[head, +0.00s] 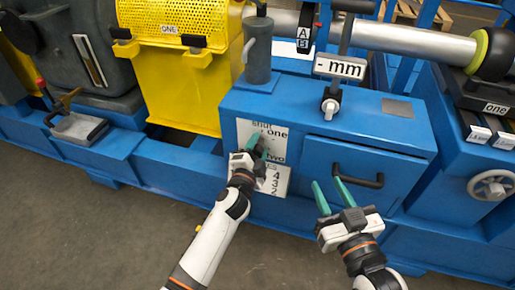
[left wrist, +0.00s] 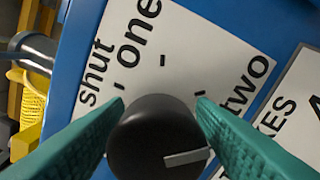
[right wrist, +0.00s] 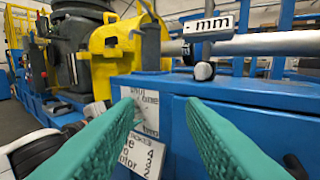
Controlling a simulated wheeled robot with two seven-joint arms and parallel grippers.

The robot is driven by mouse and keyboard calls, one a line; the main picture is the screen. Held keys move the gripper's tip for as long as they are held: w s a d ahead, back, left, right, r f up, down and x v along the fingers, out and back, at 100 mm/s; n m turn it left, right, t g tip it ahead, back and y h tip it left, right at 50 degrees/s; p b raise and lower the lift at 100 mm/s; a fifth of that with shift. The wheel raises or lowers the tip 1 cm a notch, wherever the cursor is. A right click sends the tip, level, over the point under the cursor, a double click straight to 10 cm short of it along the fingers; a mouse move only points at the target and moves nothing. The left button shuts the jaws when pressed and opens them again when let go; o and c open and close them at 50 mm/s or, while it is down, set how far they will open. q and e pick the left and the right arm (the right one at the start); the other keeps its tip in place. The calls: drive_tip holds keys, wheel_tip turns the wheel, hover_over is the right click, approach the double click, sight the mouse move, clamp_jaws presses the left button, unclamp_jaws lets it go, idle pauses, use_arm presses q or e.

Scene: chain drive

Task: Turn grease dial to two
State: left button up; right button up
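The grease dial (left wrist: 155,135) is a black round knob with a light pointer strip. It sits on a white plate (left wrist: 205,40) marked shut, one and two. In the left wrist view the strip lies at the knob's lower right, angled rightward; I cannot tell which mark it meets. My left gripper (left wrist: 160,105) has its green fingers on both sides of the knob, appearing to touch it. In the head view my left gripper (head: 257,148) largely hides the dial, below the plate's word one (head: 277,133). My right gripper (head: 328,193) is open and empty, in front of the blue cabinet.
A second white plate with numbers (head: 276,180) is just below the dial plate. A dark handle (head: 358,179) is on the cabinet door to the right. A grey cylinder (head: 257,50) and an mm sign (head: 340,68) stand above. A yellow guard (head: 185,90) is left.

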use_arm(q)
drive_tip(key=shift+o, duration=0.3)
drive_tip(key=p+v, duration=0.2)
drive_tip(key=v, duration=1)
drive_tip(key=shift+p, duration=0.3)
use_arm(e)
drive_tip(key=s+d+f+g+h, duration=0.2)
drive_tip(key=s+f+g, duration=0.2)
drive_tip(key=f+g, duration=0.3)
drive_tip(key=shift+s+d+f, duration=0.15)
drive_tip(key=shift+d+f, duration=0.15)
drive_tip(key=shift+f, duration=0.65)
